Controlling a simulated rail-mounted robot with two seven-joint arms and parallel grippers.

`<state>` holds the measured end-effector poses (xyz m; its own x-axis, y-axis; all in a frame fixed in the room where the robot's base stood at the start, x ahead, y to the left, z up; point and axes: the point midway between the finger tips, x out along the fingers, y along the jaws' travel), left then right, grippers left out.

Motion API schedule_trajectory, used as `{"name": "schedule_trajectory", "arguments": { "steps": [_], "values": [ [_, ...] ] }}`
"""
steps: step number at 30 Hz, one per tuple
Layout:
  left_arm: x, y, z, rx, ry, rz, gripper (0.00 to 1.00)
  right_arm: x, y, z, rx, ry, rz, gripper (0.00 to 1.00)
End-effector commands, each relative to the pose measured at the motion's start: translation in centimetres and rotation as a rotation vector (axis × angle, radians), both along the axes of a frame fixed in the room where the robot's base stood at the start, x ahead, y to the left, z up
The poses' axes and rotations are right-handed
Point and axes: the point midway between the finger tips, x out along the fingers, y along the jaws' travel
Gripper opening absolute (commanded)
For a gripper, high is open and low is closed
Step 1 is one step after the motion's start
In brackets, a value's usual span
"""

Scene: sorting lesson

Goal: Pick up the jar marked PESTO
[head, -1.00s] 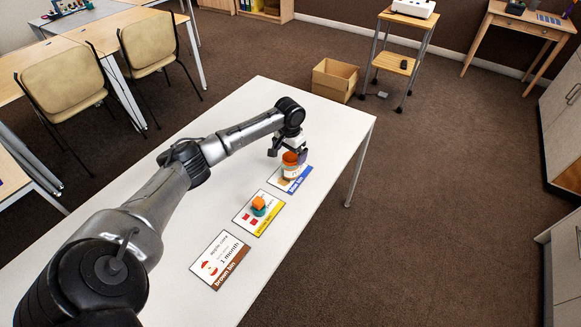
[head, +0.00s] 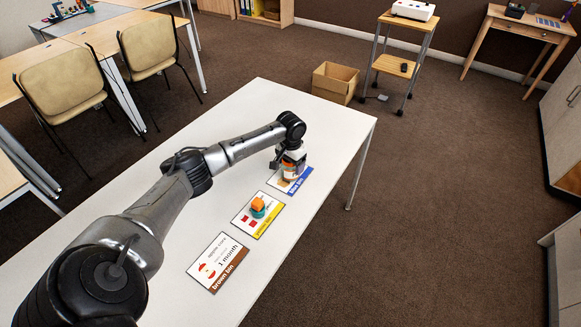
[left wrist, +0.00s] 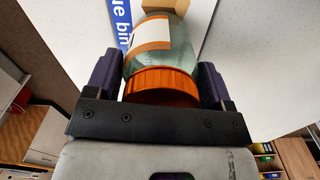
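A glass jar with an orange screw lid and a white and orange label (left wrist: 152,36) stands on the blue bin card (head: 301,185) at the far part of the white table. Its label wording is not readable. My left gripper (head: 289,166) is over the jar from above. In the left wrist view the two dark fingers (left wrist: 160,80) stand on either side of the orange lid, very close to it. I cannot tell whether they press on it. The jar still appears to be at the card. My right gripper is not in view.
A yellow bin card (head: 245,222) carries a small orange and teal item (head: 258,207). A brown bin card (head: 205,280) lies nearer. The white table (head: 180,285) is otherwise clear. A cardboard box (head: 335,82) stands on the floor beyond.

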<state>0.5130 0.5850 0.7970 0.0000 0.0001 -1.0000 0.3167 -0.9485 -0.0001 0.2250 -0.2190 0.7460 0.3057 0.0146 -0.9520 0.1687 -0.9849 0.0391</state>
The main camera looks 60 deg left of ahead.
Motion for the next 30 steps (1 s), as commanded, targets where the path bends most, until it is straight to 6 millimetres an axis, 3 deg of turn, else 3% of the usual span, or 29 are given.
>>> {"name": "schedule_trajectory", "arguments": {
  "steps": [10, 19, 26, 30],
  "values": [
    [0.0, 0.0, 0.1, 0.0, -0.001, 0.0, 0.43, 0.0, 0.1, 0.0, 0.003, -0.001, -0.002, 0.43],
    [0.0, 0.0, 0.7, 0.001, -0.002, 0.0, 0.43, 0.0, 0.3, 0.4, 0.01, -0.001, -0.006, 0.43],
    [0.1, 0.1, 4.9, 0.0, -0.004, 0.001, 0.43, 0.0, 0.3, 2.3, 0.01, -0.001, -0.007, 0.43],
    [1.0, -3.1, 6.3, -0.003, -0.002, -0.005, 0.43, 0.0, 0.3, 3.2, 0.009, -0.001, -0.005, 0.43]
  ]
}}
